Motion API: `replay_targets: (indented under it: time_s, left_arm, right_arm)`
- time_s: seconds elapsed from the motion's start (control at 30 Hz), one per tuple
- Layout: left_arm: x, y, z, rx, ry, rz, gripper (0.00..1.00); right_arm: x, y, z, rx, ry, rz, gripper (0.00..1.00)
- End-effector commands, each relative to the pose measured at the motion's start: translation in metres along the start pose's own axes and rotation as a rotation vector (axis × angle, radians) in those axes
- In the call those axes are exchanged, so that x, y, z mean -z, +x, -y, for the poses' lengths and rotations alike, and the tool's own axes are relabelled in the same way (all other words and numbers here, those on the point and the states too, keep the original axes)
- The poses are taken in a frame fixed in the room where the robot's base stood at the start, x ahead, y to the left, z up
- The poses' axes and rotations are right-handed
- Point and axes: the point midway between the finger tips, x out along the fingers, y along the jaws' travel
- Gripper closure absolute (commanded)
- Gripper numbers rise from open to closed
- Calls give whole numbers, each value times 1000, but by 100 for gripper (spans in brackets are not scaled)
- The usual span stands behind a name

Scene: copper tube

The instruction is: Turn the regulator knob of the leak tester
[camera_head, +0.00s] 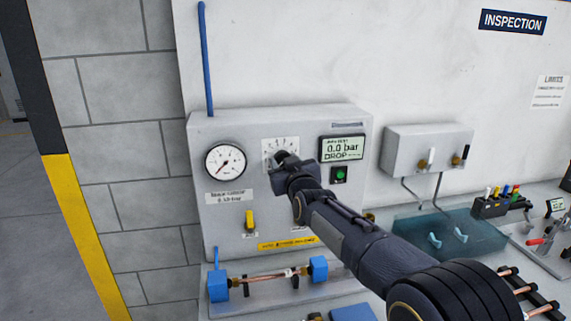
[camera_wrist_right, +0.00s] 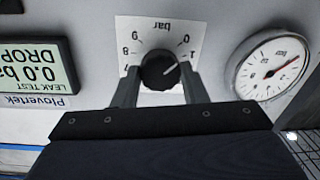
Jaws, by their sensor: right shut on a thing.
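The leak tester (camera_head: 222,133) is a grey box mounted on the wall. Its regulator knob (camera_wrist_right: 161,69) is round and black with a pale pointer line, set on a white dial plate (camera_wrist_right: 188,38) marked "bar". My right gripper (camera_wrist_right: 160,84) is shut on the knob, with one finger on each side of it. In the head view my right gripper (camera_head: 283,161) reaches the dial from the lower right and hides most of the knob. The digital display (camera_head: 343,148) reads 0.0 bar and "DROP". My left gripper is not in view.
A round gauge (camera_head: 225,162) is left of the dial, and a yellow lever (camera_head: 250,219) sits below. A copper tube (camera_head: 270,275) lies between blue blocks under the tester. A grey valve box (camera_head: 407,151) and a blue tray (camera_head: 415,242) are to the right.

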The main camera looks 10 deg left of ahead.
Motion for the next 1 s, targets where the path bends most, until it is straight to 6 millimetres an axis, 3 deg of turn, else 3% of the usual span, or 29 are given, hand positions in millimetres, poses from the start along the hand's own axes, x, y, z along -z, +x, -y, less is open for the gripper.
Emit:
replay_targets:
  time_s: [0.3,0.33,0.5,0.8,1.0]
  left_arm:
    - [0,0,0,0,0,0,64]
    - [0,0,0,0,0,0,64]
    - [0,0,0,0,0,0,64]
    - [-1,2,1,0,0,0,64]
    - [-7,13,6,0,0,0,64]
  right_arm:
    - [-3,0,1,2,-5,6,84]
    - [-3,0,1,2,-5,6,58]
    - [-2,0,0,1,-4,4,39]
    - [-1,-3,0,0,-2,1,39]
    - [-3,-31,1,2,-1,-1,39]
